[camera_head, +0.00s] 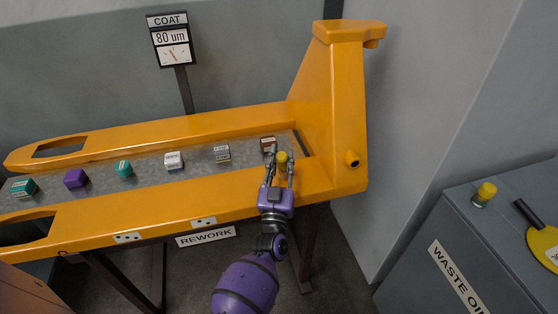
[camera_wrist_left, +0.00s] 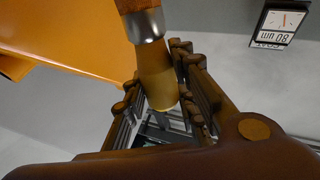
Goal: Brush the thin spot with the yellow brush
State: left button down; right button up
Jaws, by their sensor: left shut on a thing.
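My left gripper (camera_head: 281,165) is shut on the yellow brush (camera_head: 282,157), above the right end of the orange fork frame (camera_head: 150,205). In the left wrist view the brush's yellow handle (camera_wrist_left: 156,75) sits between the fingers of the gripper (camera_wrist_left: 160,100), with a silver ferrule and an orange-brown end beyond it. I cannot tell whether the brush touches the frame. Two small white labels (camera_head: 204,222) are on the near beam's side. I cannot make out a thin spot for certain. My right gripper is not in view.
Several small blocks, among them a purple one (camera_head: 75,178) and a white one (camera_head: 173,160), stand on the grey strip between the beams. A coat gauge sign (camera_head: 170,40) stands behind. A grey waste oil cabinet (camera_head: 420,240) at right holds a yellow-topped jar (camera_head: 484,193) and a yellow paddle (camera_head: 543,243).

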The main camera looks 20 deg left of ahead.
pick_arm(q)
jog(key=shift+s+a, duration=0.1)
jog(key=shift+a, duration=0.05)
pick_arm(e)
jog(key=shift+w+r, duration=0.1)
pick_arm(q)
jog(key=shift+s+a, duration=0.45)
jog(key=shift+a, duration=0.25)
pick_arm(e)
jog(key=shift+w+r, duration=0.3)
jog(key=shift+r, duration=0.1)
pick_arm(q)
jog(key=shift+d, duration=0.1)
jog(key=shift+w+d, duration=0.55)
jog(key=shift+d, duration=0.2)
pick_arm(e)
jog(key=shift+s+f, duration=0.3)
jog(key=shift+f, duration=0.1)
pick_arm(q)
jog(key=shift+a, duration=0.15)
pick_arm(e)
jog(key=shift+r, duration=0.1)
pick_arm(q)
jog(key=shift+s+a+f, duration=0.1)
jog(key=shift+s+a, duration=0.45)
jog(key=shift+a, duration=0.15)
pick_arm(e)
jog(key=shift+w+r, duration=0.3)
